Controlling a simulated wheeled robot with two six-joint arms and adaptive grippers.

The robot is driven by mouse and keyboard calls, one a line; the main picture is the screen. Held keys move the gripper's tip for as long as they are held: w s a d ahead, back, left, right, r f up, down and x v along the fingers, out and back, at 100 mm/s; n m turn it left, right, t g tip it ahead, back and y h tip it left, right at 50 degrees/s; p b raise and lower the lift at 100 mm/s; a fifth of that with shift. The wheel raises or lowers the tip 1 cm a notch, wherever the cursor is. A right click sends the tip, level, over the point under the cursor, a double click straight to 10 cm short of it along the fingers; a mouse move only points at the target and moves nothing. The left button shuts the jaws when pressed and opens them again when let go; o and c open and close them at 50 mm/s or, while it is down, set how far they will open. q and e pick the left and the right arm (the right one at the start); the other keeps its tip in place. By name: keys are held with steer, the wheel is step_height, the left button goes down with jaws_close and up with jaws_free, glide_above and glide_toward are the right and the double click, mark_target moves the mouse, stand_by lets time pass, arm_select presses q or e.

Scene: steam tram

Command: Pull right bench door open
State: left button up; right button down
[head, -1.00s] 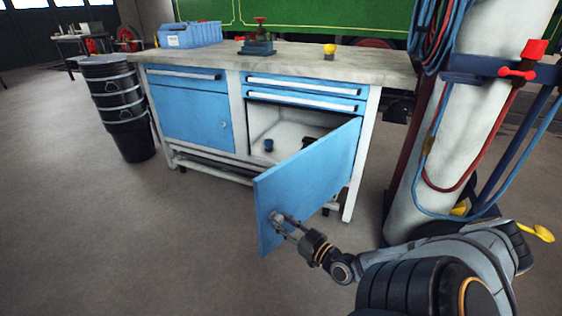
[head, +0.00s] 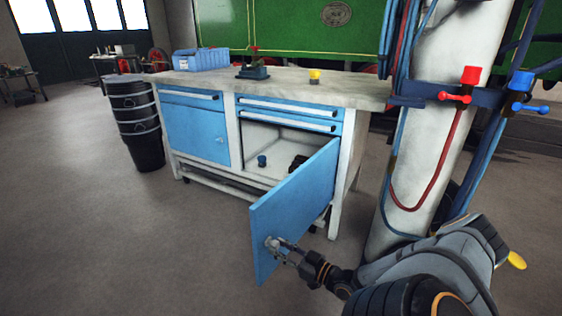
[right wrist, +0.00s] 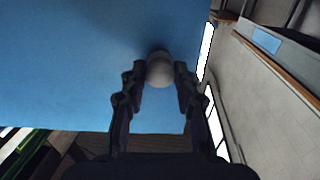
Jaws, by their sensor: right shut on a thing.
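The right bench door (head: 297,203) is blue and stands wide open, swung out from the workbench (head: 290,87) toward me. My right gripper (head: 274,244) is shut on the round knob near the door's free edge. In the right wrist view the two fingers hold the pale knob (right wrist: 160,70) from both sides, with the blue door panel (right wrist: 65,65) behind it. The open compartment (head: 262,165) shows a small blue item (head: 262,161) and a dark item (head: 298,163) inside. My left gripper is not in view.
Black stacked buckets (head: 134,122) stand left of the bench. A blue bin (head: 200,60), a vise (head: 253,68) and a yellow item (head: 315,76) are on top. Floor ahead is clear.

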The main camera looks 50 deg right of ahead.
steer(key=shift+d, duration=0.1)
stand_by(0.3)
steer(key=c, duration=1)
jaws_free()
